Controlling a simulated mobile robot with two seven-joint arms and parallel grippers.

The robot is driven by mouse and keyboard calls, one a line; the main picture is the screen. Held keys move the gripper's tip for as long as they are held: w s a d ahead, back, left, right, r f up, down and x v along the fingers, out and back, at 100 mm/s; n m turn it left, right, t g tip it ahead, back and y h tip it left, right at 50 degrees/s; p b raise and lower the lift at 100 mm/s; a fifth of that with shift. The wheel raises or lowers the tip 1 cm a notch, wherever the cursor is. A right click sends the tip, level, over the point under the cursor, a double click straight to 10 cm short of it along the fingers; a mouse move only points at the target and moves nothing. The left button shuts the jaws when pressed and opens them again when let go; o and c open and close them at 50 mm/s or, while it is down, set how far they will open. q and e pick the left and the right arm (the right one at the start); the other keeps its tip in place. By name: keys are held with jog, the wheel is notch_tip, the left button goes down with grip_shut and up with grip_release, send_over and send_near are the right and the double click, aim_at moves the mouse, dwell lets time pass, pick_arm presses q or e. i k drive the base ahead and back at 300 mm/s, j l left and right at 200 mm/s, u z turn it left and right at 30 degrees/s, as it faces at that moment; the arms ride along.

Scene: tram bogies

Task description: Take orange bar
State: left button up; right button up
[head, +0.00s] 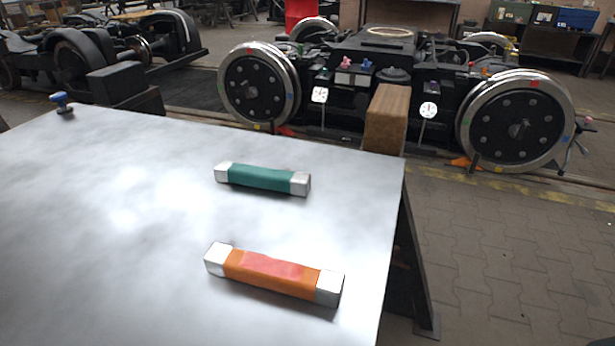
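The orange bar (272,274) lies on the metal table (110,230), near its right edge. It has silver ends and a reddish patch on its top face. It lies slanted, with its left end farther from me and its right end nearer. Nothing touches or covers it. Neither of my grippers is in the head view.
A green bar (261,178) with silver ends lies behind the orange bar. A small blue knob-like item (62,101) is at the table's far left corner. Beyond the table stand a wheeled bogie (385,75) and a wooden block (385,120). Open paved floor lies to the right.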

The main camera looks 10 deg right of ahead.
aim_at(296, 278)
jog(key=i+j+z, duration=0.1)
jog(key=z, duration=0.35)
jog(key=j+z, duration=0.3)
jog(key=z, duration=0.15)
jog(key=i+j+z, duration=0.1)
jog(key=j+z, duration=0.15)
jog(key=z, duration=0.2)
jog(key=j+z, duration=0.25)
jog(key=z, duration=0.2)
jog(key=j+z, duration=0.25)
jog(key=z, duration=0.2)
